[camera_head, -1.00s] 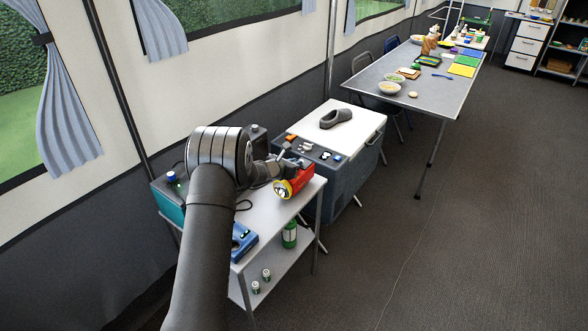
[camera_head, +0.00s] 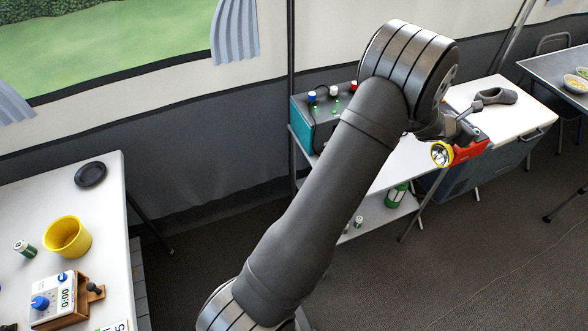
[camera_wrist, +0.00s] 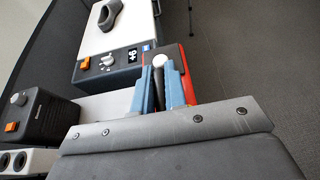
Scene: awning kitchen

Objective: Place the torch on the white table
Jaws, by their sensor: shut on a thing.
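The torch (camera_head: 471,151), red with a yellow-rimmed lamp head, is held by my gripper (camera_head: 462,138) near the right end of the white shelved stand. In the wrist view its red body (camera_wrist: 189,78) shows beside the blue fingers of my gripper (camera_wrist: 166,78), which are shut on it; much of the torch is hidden. A white table (camera_head: 112,200) stands at the left of the head view, far from the torch. Whether the torch touches the stand is not clear.
The white table holds a black disc (camera_head: 90,174), a yellow pot (camera_head: 68,237), a small can (camera_head: 24,248) and a timer (camera_head: 55,294). Its top between disc and pot is clear. A cooler (camera_head: 505,125) with a grey shoe (camera_head: 495,96) stands beside the shelved stand (camera_head: 398,165).

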